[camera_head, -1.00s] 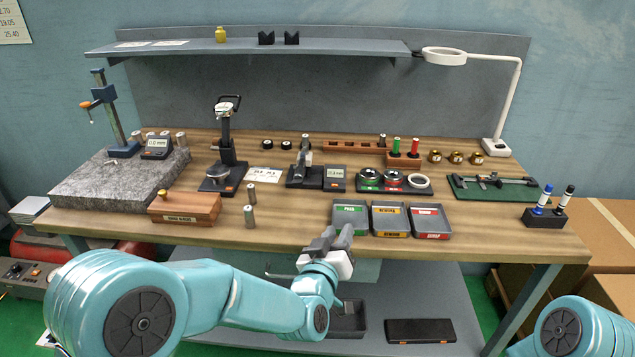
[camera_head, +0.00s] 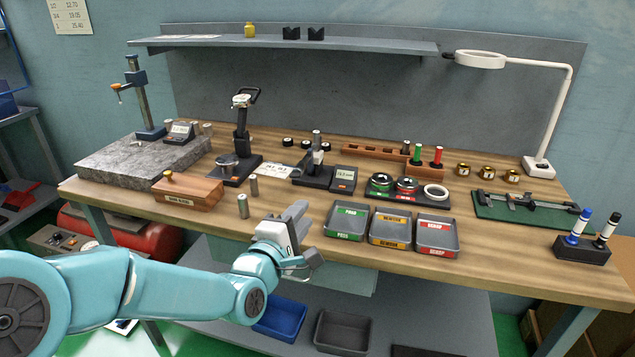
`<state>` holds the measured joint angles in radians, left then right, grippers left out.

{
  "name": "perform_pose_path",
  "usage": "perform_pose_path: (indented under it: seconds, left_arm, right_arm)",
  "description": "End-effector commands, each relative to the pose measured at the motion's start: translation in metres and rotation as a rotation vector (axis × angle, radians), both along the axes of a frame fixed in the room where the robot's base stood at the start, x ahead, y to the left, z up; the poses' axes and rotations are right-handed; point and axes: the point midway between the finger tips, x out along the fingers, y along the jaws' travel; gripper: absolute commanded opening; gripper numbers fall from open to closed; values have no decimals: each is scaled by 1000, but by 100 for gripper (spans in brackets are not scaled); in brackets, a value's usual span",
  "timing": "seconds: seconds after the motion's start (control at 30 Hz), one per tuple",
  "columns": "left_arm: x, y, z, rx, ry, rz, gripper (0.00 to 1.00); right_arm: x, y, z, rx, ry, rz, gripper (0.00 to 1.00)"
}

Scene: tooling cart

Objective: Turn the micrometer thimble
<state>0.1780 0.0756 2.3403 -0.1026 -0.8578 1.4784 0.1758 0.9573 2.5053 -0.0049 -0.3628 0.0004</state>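A small bench instrument that looks like the micrometer in its stand (camera_head: 313,162) is mid-bench, a dark base with an upright grey part. A digital readout box (camera_head: 344,179) stands at its right. The thimble is too small to make out clearly. My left gripper (camera_head: 306,236) is in front of the bench's front edge, left of the trays and well short of the micrometer. Its fingers look apart, with nothing between them. My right gripper is out of view.
Green, yellow and red labelled trays (camera_head: 390,243) sit near the front edge. Two small metal cylinders (camera_head: 243,206) and a wooden box (camera_head: 187,203) are left. A tall black stand (camera_head: 241,140) is left of the micrometer. A lamp (camera_head: 553,110) stands right.

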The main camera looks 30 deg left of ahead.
Motion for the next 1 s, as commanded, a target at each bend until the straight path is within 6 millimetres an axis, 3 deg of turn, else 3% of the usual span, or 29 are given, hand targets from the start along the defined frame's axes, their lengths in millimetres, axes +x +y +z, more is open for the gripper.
perform_pose_path:
  seconds: [0.03,0.13,0.27,0.37,1.0]
  left_arm:
    - [-8,20,-3,5,-10,43,32]
    - [-20,48,1,14,-25,101,32]
    - [-26,67,-1,19,-25,139,32]
    - [-19,73,-2,18,-22,145,32]
    - [117,99,-1,18,-22,138,32]
  right_arm:
    - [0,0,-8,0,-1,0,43]
    - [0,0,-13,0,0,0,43]
    - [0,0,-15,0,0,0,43]
    - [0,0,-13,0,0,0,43]
    - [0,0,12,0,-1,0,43]
